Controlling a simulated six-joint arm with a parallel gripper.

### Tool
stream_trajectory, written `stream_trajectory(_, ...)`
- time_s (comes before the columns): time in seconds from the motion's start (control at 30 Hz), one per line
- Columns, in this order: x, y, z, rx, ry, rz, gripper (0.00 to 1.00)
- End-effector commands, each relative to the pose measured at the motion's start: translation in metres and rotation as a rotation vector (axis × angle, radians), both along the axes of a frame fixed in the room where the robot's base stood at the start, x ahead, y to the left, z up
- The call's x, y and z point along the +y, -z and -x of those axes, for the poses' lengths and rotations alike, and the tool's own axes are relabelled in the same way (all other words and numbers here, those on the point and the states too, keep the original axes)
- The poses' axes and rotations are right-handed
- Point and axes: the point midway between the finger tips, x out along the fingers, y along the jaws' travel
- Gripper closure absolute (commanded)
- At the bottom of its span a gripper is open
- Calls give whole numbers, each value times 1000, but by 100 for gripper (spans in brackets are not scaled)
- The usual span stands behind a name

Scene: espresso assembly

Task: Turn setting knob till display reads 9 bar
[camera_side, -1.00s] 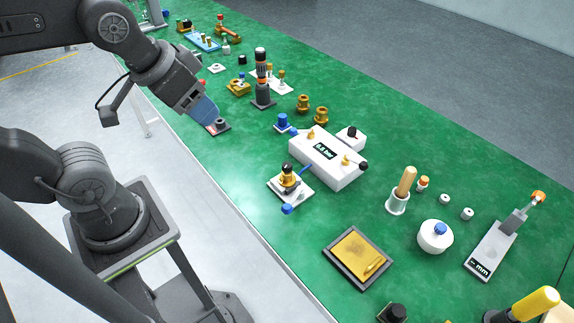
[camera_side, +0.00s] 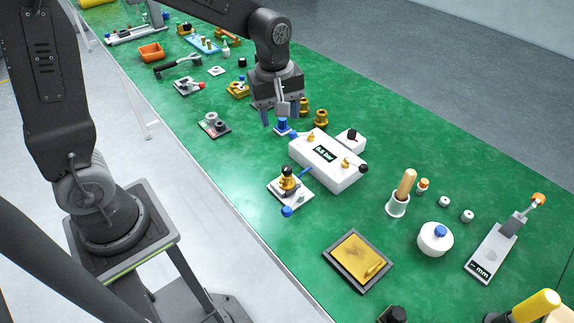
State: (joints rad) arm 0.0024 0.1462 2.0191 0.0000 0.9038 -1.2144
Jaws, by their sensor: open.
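The white box (camera_side: 311,167) stands on the green bench right of centre, with a dark display (camera_side: 324,153) on top. Its small digits end in "bar"; they look like 0.0 or similar, too small to be sure. Brass fittings and a black knob (camera_side: 364,168) are at its right end. A blue knob-like part (camera_side: 282,124) stands just left of the box; I cannot tell which part is the setting knob. My gripper (camera_side: 281,115) points down, open, its blue fingers apart on either side of the blue part in the picture. Contact and exact height cannot be told.
A brass valve on a white plate (camera_side: 278,189) stands in front of the box, with a blue lever near it. Brass fittings (camera_side: 321,118) and a small white block (camera_side: 350,139) are close behind. A brown pad in a dark tray (camera_side: 355,260) lies nearer.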

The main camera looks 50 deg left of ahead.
Motion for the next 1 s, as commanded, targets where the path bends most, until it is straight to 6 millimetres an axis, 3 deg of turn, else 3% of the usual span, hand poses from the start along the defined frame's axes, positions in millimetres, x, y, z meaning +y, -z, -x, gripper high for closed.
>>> stream_trajectory(0.1,0,23,-15,50,-131,6,45)
stream_trajectory(0.27,0,36,-22,73,-210,7,45)
stream_trajectory(0.47,0,57,-22,77,-215,7,45)
stream_trajectory(0.8,0,127,-21,78,-214,6,45)
stream_trajectory(1.0,0,158,-22,74,-213,6,45)
